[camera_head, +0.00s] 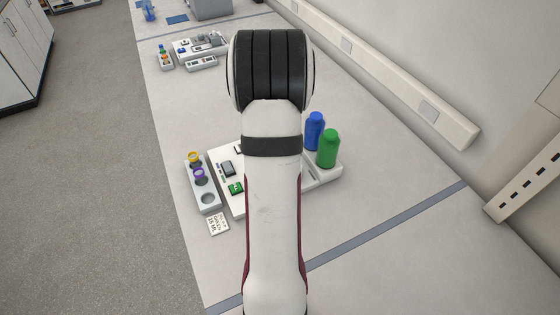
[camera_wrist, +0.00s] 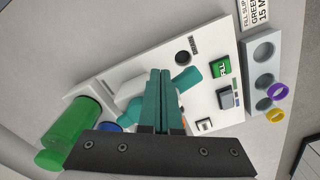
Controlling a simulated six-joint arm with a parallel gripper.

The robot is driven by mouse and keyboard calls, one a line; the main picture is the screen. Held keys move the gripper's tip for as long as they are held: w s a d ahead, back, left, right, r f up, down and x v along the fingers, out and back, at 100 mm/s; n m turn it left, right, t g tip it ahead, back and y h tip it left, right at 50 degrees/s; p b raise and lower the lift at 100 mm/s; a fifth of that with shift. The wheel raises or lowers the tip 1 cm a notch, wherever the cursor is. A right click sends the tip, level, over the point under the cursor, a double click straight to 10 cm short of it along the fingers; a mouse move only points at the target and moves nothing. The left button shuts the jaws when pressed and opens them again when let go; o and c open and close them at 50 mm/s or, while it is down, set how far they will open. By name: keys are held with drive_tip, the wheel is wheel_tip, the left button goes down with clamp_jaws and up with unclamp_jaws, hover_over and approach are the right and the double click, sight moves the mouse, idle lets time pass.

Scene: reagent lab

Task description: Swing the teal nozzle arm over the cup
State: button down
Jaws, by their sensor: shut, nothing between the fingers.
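In the wrist view my gripper (camera_wrist: 159,74) is shut and empty, its dark teal fingers side by side over the white dispenser (camera_wrist: 140,57). The teal nozzle arm (camera_wrist: 190,77) shows just beside the fingertips, partly hidden by them; I cannot tell whether they touch. A dark round spot (camera_wrist: 182,57) lies on the dispenser near it. I cannot make out a cup under the nozzle. A green FILL button (camera_wrist: 221,67) is on the dispenser. In the head view my arm hides the gripper, the nozzle and much of the dispenser (camera_head: 229,201).
A grey rack (camera_head: 208,207) beside the dispenser holds a yellow-rimmed tube (camera_head: 194,157) and a purple-rimmed tube (camera_head: 200,175). Green (camera_head: 328,149) and blue (camera_head: 314,131) bottles stand at the dispenser's right. A printed slip (camera_head: 218,224) lies in front. Bench to the right is clear.

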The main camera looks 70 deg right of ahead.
drive_tip(key=shift+w+d, duration=0.45)
drive_tip(key=shift+w, duration=0.3)
drive_tip(key=shift+w+d, duration=0.45)
drive_tip(key=shift+w, duration=0.3)
drive_tip(key=shift+w+d, duration=0.55)
drive_tip(key=shift+d, duration=0.15)
drive_tip(key=shift+w+d, duration=0.5)
drive_tip(key=shift+d, duration=0.2)
drive_tip(key=shift+d, duration=0.9)
